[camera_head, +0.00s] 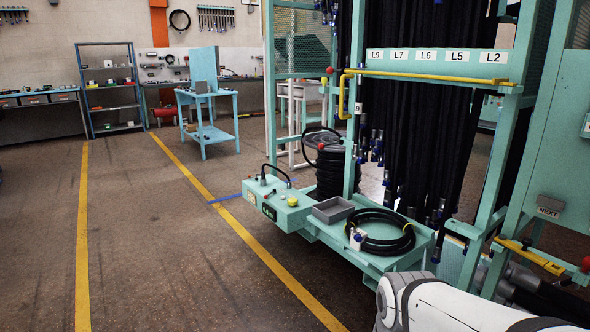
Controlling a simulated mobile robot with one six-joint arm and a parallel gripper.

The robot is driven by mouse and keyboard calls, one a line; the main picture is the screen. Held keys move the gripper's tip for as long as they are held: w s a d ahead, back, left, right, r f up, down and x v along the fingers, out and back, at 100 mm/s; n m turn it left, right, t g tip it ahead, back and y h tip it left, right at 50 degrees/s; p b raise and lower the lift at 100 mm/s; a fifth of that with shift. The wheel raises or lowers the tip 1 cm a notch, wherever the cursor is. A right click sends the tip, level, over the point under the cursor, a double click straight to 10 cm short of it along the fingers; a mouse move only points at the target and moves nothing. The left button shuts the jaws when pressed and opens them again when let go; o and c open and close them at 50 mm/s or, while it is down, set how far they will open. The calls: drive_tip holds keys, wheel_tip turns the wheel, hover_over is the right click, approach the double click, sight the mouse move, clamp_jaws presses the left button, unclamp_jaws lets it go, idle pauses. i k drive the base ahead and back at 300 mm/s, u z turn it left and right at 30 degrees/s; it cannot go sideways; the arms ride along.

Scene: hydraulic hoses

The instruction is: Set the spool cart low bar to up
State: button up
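A teal hose cart (375,262) stands right of centre with many black hoses (425,130) hanging in its frame. A yellow bar (430,76) runs across the frame below the labels L9 to L2, roughly level, with a bent left end hanging down. A second, lower yellow bar (528,255) sits at the right, by the NEXT sign, sloping down to the right. I cannot tell for sure which is the low bar. A black spool or hose stack (330,170) stands behind the cart's left post. Part of my white arm shows at the bottom right; my gripper is out of view.
Open floor with yellow lines (82,235) lies to the left. A teal table (207,115) and shelves (108,90) stand farther back.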

sight(330, 70)
drive_tip(key=i, duration=1.8)
drive_tip(key=z, duration=0.05)
